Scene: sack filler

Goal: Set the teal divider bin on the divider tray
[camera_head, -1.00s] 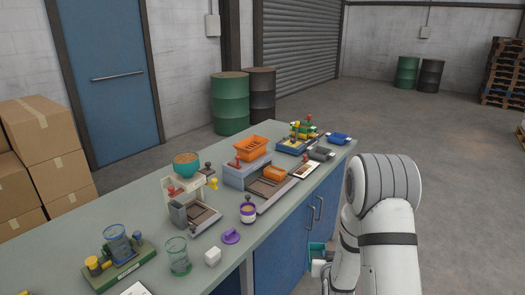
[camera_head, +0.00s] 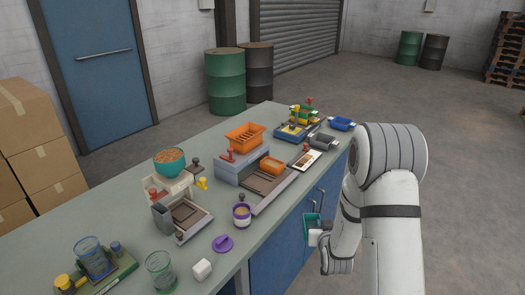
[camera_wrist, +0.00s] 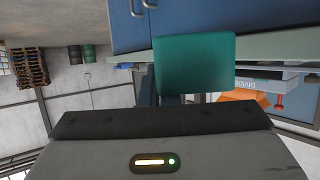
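The teal divider bin (camera_head: 310,224) hangs at my gripper (camera_head: 318,236), beside the blue cabinet front and outside the bench edge. In the wrist view the teal bin (camera_wrist: 195,63) fills the space ahead of my gripper, which appears shut on it; the fingertips are hidden. The divider tray (camera_head: 262,184) appears to be the grey, brown-floored tray on the bench, up and left of my gripper. A small orange bin (camera_head: 272,165) sits at its far end. The grey block (camera_head: 232,173) beside it carries a larger orange bin (camera_head: 245,136); part of "DIVIDER" lettering shows in the wrist view.
A purple tin (camera_head: 242,215) stands near the tray's near end, with a purple lid (camera_head: 223,243) and white cube (camera_head: 202,269) nearer. A card (camera_head: 305,160) and grey bin (camera_head: 322,142) lie right of the tray. The cabinet handles (camera_head: 319,201) stick out near my gripper.

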